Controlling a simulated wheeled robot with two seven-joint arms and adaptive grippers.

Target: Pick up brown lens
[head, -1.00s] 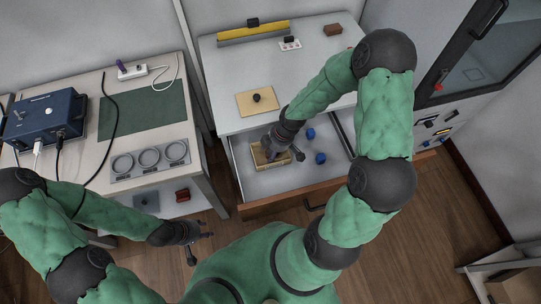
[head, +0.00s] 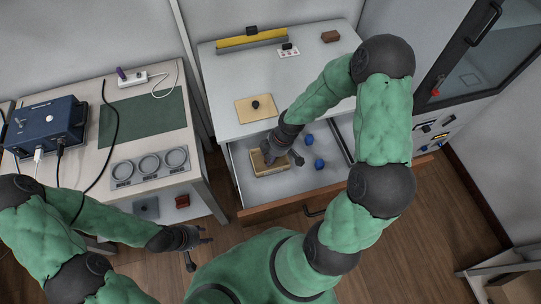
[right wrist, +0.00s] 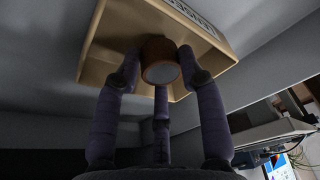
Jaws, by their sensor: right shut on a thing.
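The brown lens (right wrist: 160,60) is a short brown cylinder with a pale round face, seen in the right wrist view. The fingers of my right gripper (right wrist: 161,75) are closed around it. It is in front of the tan open box (right wrist: 206,52), which lies in the open drawer. In the head view my right gripper (head: 275,153) reaches down into that box and hides the lens. I cannot tell whether the lens still touches the box. My left gripper (head: 202,246) is empty, its fingers apart, beside the left table.
The open drawer (head: 232,168) also holds two blue knobbed things (head: 319,164). Its walls surround my right gripper. A tan board with a black knob (head: 255,109) lies on the cabinet top above. A grey three-ring holder (head: 150,164) and a blue device (head: 45,125) stand on the left table.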

